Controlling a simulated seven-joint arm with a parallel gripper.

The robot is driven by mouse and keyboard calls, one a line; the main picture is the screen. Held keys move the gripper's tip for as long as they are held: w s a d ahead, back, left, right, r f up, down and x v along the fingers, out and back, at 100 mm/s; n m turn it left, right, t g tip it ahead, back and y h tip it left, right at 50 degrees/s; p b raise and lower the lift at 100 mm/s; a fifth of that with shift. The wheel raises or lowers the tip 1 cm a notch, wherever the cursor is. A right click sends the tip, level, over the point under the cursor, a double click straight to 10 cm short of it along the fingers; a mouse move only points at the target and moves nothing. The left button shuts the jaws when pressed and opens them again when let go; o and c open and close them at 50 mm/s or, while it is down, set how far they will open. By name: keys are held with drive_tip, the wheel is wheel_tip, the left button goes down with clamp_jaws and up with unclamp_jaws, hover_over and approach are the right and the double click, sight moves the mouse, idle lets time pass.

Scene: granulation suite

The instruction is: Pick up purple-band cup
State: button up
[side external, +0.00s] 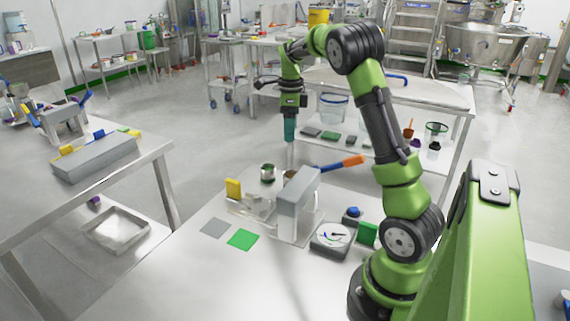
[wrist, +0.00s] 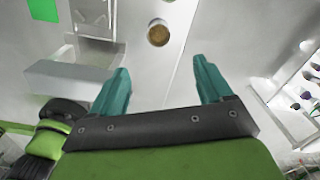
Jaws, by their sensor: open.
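My gripper (side external: 290,131) points down above the far edge of the near table. Its two teal fingers are apart and empty in the wrist view (wrist: 160,68). A small metal cup with a dark green band (side external: 267,173) stands upright on the near table, below and left of my gripper. The wrist view shows a round cup from above with brown contents (wrist: 158,34), beyond the fingertips and roughly centred between them. I cannot tell its band colour. I see no clear purple band on any cup. A small purple item (side external: 415,143) lies on the far table's lower shelf.
A grey press-like fixture with an orange-tipped blue handle (side external: 296,205) stands right of the cup. A yellow block (side external: 233,188), green square (side external: 242,240) and dial scale (side external: 331,239) are nearby. The near table's front left is clear.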

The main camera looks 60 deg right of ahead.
hover_over(291, 175)
drive_tip(key=a, duration=0.2)
drive_tip(key=shift+m, duration=0.4)
drive_tip(key=f, duration=1)
drive_tip(key=shift+s+f, duration=0.4)
drive_tip(key=shift+s+d+f, duration=0.1)
drive_tip(key=shift+f, duration=3)
drive_tip(key=c, duration=1.1)
